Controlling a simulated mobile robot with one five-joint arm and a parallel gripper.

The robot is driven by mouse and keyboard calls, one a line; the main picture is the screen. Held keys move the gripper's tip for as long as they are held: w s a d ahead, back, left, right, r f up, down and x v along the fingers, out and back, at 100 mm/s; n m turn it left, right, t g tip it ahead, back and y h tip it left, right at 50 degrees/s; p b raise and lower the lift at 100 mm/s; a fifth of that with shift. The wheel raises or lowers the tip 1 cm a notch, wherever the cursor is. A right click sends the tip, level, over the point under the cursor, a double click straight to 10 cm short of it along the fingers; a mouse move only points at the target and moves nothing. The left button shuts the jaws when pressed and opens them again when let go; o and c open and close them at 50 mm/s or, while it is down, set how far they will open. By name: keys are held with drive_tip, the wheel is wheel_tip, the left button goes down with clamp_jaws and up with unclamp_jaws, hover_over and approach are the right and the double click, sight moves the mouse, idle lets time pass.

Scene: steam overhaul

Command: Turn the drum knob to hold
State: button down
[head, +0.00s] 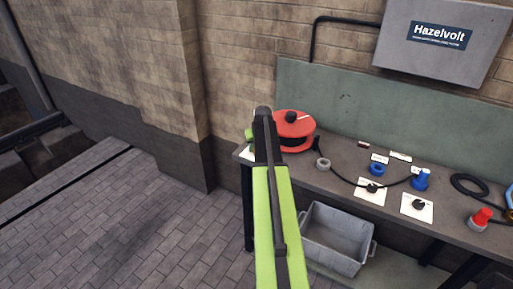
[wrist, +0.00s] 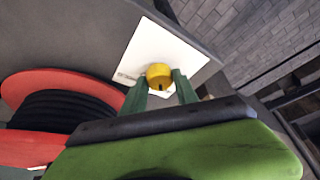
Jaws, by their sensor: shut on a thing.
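A yellow knob (wrist: 159,73) stands on a white plate (wrist: 160,48) in the wrist view, beside the red cable drum (wrist: 45,85). My gripper (wrist: 160,86) is shut on this knob, one green finger on each side of it. A small dark mark shows on the knob's near side. Print on the plate's left edge is too small to read. In the head view the red drum (head: 298,125) is at the left end of the workbench. My arm hides the knob there, and only a corner of the plate (head: 245,153) shows.
The workbench (head: 340,185) also holds two black knobs (head: 372,188) (head: 418,204) on white plates, blue and red connectors (head: 421,180) (head: 482,217) and black cable. A grey bin (head: 338,238) stands below. A Hazelvolt box (head: 440,40) hangs above. The paved floor at left is clear.

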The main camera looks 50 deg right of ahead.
drive_tip(key=m, duration=0.2)
drive_tip(key=m+g+h, duration=0.1)
drive_tip(key=m, duration=0.1)
drive_tip(key=shift+w+a, duration=0.15)
drive_tip(key=shift+w, duration=0.05)
drive_tip(key=m+g+h, duration=0.1)
drive_tip(key=m, duration=0.3)
drive_tip(key=shift+w, duration=0.1)
drive_tip(key=m+g, duration=0.2)
drive_tip(key=m, duration=0.2)
drive_tip(key=shift+w, duration=0.15)
drive_tip(key=shift+m+g, duration=0.6)
drive_tip(key=shift+m, duration=1.2)
drive_tip(key=c, duration=0.9)
unclamp_jaws()
drive_tip(key=shift+c, duration=0.2)
